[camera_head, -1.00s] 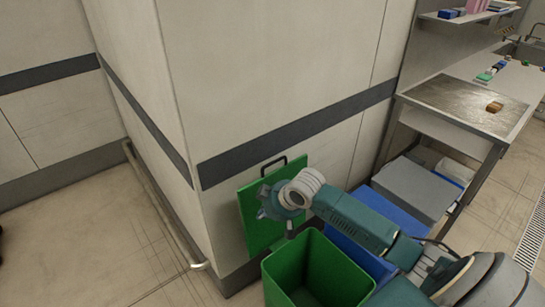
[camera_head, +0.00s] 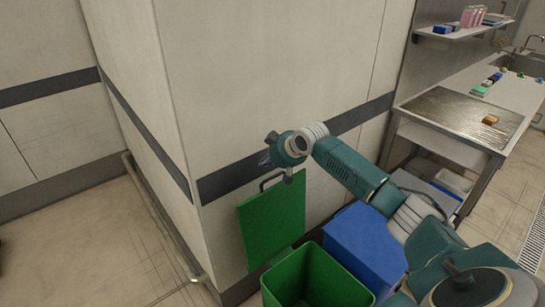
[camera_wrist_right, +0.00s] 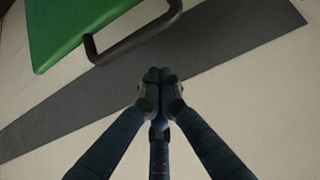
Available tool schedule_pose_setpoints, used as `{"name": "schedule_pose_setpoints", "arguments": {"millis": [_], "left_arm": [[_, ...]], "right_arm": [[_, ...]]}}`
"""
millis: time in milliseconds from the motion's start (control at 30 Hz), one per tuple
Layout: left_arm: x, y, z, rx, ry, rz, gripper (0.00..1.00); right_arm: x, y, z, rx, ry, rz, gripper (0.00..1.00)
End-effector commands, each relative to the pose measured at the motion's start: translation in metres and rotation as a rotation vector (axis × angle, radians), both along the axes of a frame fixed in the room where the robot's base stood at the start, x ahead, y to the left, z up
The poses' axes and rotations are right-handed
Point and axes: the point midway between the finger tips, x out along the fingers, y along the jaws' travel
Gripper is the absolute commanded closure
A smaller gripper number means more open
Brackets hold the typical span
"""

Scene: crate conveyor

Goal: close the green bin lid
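The green bin (camera_head: 313,292) stands at the lower middle of the head view with its top open. Its green lid (camera_head: 272,222) stands upright behind it, against the wall. A dark handle (camera_head: 271,180) is on the lid's top edge. In the wrist view the lid (camera_wrist_right: 70,25) is at the upper left, with the handle (camera_wrist_right: 135,42) just beyond the fingertips. My right gripper (camera_head: 270,160) is above the lid, close to the handle, in front of the wall. Its fingers (camera_wrist_right: 158,78) are together with nothing visible between them. My left gripper is out of view.
A blue bin (camera_head: 365,243) stands right of the green one, partly behind my right arm. A metal-topped counter (camera_head: 455,110) with small items is at the right. A wall corner with a floor pipe (camera_head: 165,215) is left of the bin.

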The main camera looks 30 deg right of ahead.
Motion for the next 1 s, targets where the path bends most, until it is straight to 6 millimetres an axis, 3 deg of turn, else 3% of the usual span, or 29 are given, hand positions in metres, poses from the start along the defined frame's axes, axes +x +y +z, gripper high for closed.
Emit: {"name": "schedule_pose_setpoints", "arguments": {"millis": [100,300,467,1000], "left_arm": [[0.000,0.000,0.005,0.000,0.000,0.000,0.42],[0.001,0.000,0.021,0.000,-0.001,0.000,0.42],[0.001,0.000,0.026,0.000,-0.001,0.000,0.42],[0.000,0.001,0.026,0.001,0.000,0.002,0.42]], "right_arm": [[0.012,0.002,-0.011,0.001,0.001,-0.001,1.00],[-0.016,-0.002,-0.012,-0.005,0.004,0.001,1.00],[-0.027,-0.003,-0.014,-0.003,0.003,0.000,1.00],[-0.031,-0.003,-0.016,-0.002,-0.006,-0.001,1.00]]}}
